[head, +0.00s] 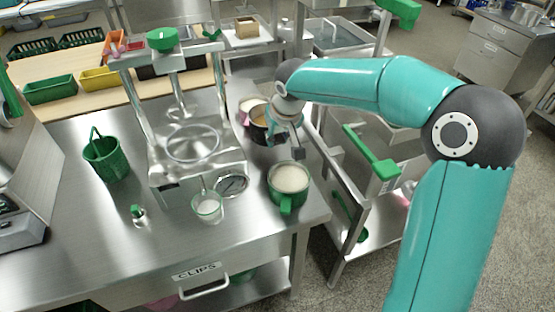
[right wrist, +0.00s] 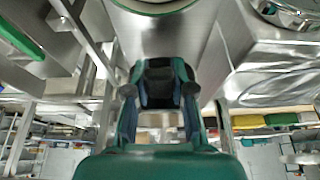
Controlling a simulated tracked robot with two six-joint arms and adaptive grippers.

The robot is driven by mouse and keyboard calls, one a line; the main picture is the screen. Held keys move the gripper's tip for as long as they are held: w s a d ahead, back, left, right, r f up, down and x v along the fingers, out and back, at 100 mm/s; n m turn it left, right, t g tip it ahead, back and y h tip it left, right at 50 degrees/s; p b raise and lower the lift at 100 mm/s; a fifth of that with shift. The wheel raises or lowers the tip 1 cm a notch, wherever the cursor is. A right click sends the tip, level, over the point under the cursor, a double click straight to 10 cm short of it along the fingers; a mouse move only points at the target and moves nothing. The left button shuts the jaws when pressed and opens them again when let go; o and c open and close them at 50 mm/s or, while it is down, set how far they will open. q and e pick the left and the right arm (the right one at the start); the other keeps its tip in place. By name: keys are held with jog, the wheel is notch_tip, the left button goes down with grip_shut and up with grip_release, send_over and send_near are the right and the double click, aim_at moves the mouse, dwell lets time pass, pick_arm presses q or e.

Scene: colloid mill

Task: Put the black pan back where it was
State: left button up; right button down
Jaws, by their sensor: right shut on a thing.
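In the right wrist view the fingers (right wrist: 160,88) close around a dark piece, which looks like the pan's handle. I cannot tell whether the pan touches the table. My left gripper is in neither view.
A green pot (head: 287,198) with pale contents stands in front of the pan, near the table's right edge. The steel stand (head: 197,165) is to the left. A glass beaker (head: 207,208), a green basket (head: 106,157) and a small green-topped bottle (head: 138,215) stand on the table.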

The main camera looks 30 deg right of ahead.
notch_tip(320, 180, down, 8)
jog(key=shift+r+b, duration=0.25)
jog(key=shift+b, duration=0.05)
jog(key=c, duration=1)
grip_release()
